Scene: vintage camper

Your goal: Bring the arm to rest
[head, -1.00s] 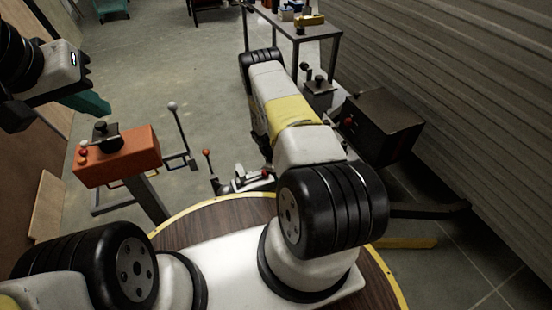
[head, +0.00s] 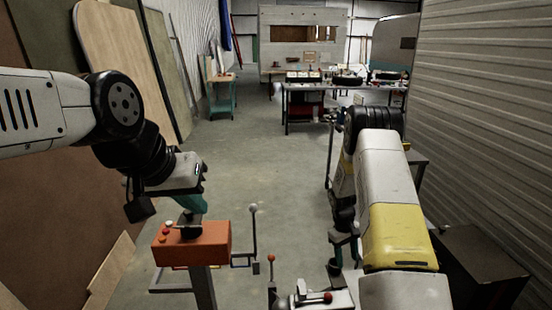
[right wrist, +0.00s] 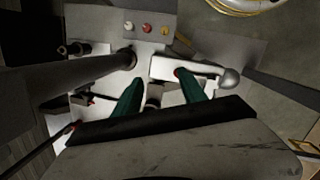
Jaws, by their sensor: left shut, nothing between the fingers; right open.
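My left arm comes in from the left in the head view. My left gripper (head: 193,203) has teal fingers pointing down and is shut and empty, just behind or above the orange control box in that picture. My right arm (head: 392,205), white with a yellow band, stretches forward on the right, and its wrist bends down. In the right wrist view my right gripper (right wrist: 160,92) shows two teal fingers spread apart with nothing held between them. It hangs over a machine with a light metal handle (right wrist: 190,70); I cannot tell whether the fingers touch anything.
A dark box (head: 484,258) lies at right by the corrugated wall. The middle floor is clear toward a far workbench (head: 318,86).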

